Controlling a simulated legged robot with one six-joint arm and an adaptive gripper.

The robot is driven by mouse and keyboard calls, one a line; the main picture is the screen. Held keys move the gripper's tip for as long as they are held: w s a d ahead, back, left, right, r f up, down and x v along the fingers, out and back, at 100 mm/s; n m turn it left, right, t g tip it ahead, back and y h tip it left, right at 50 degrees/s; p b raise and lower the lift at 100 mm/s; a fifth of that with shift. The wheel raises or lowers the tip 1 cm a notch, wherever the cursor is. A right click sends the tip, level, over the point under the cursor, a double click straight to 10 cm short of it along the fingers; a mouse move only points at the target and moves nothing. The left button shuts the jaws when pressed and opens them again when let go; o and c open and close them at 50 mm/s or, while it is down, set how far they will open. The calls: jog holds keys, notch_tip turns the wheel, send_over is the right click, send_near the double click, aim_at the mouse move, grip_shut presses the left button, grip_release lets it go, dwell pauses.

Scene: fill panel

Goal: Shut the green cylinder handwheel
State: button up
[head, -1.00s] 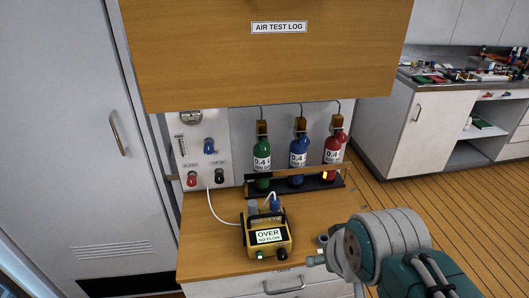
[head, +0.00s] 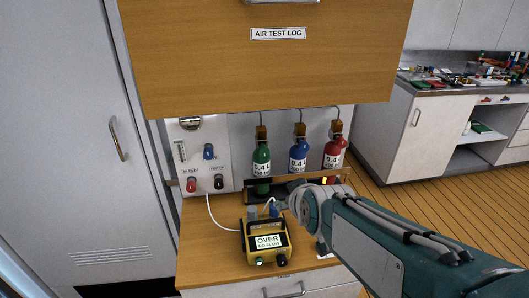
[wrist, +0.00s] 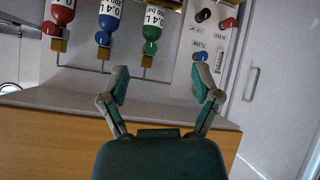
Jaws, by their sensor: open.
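The green cylinder (head: 261,162) stands at the left of three cylinders in the rack, with a brass valve block (head: 261,132) on top. In the wrist view, which looks upside down, the green cylinder (wrist: 158,20) hangs at the top, with a round green handwheel (wrist: 150,47) beside its brass block. My gripper (wrist: 160,82) is open and empty, its two fingers spread apart. The handwheel shows beyond the fingers, a little left of the middle of the gap, and they do not appear to touch it. In the head view my arm's end covers part of the rack front.
A blue cylinder (head: 298,158) and a red cylinder (head: 334,155) stand to the right. A yellow meter (head: 265,243) reading OVER sits on the wooden counter. A knob panel (head: 200,160) is at left. A wooden cabinet (head: 265,60) overhangs above.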

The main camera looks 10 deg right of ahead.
jog(key=w+a+f+n+t, duration=0.2)
jog(key=w+f+n+t, duration=0.15)
jog(key=w, duration=0.75)
jog(key=n+t+h, duration=0.1)
jog(key=n+t, duration=0.2)
jog(key=t, duration=0.1)
send_near(265, 153)
jog(key=shift+m, duration=0.25)
jog(key=w, duration=1.1)
jog(key=shift+f, duration=0.2)
jog(key=shift+c, duration=0.4)
grip_shut()
